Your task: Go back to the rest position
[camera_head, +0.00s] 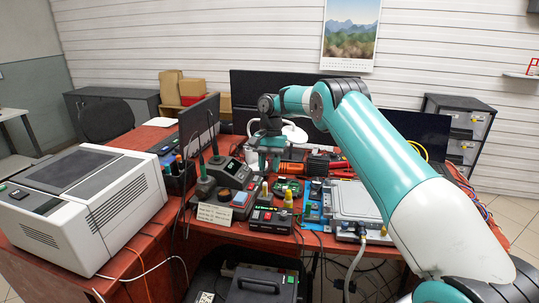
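My gripper (269,166) hangs at the end of my teal and white arm, pointing down over the cluttered red workbench (152,238). It is small and dark in this view, and I cannot make out the gap between its fingers. I see nothing clearly held in it. A grey metal box (357,203) lies on the bench to its right. A pale hose (354,268) with a metal fitting hangs down at the front of that box.
A large white and grey machine (78,207) fills the left of the bench. A soldering station (229,172), small devices and loose cables crowd the middle. Dark monitors (293,98) stand behind my gripper. A black case (263,285) sits below the front edge.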

